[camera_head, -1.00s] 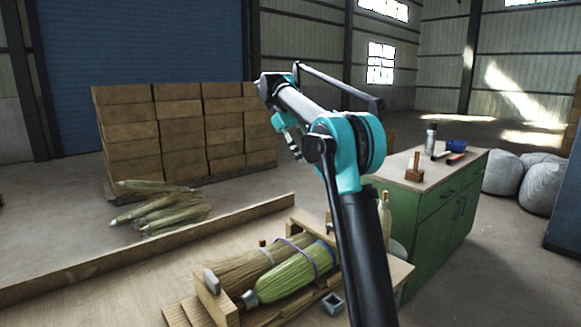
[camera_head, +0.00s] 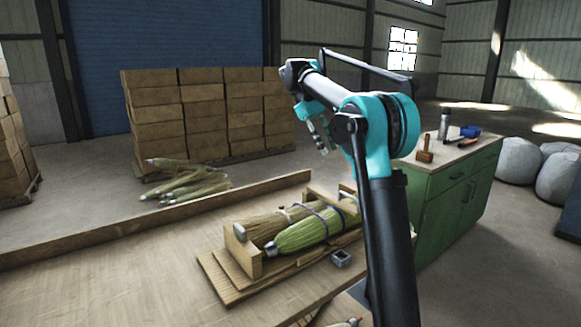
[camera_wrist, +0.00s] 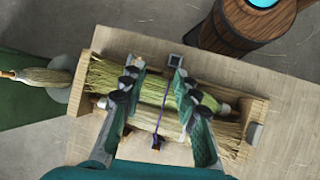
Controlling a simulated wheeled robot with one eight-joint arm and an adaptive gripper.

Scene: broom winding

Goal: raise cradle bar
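The wooden cradle (camera_head: 243,257) sits on a board low in the middle of the head view. A pale brown broom bundle (camera_head: 262,226) and a green one (camera_head: 305,233) lie in it, with a purple cord across them. The cradle (camera_wrist: 255,128) fills the middle of the wrist view, and the purple cord (camera_wrist: 163,103) runs between the fingers. My gripper (camera_wrist: 157,78) is open and empty, its fingers apart over the bundles. In the head view my gripper (camera_head: 320,133) hangs above and behind the cradle. I cannot clearly pick out a separate cradle bar.
A small square metal piece (camera_head: 341,258) lies beside the cradle. A wooden barrel (camera_wrist: 240,25) stands near it in the wrist view. A green cabinet (camera_head: 440,195) with tools stands at the right. Loose brooms (camera_head: 187,180) lie on the floor behind a low wooden edge.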

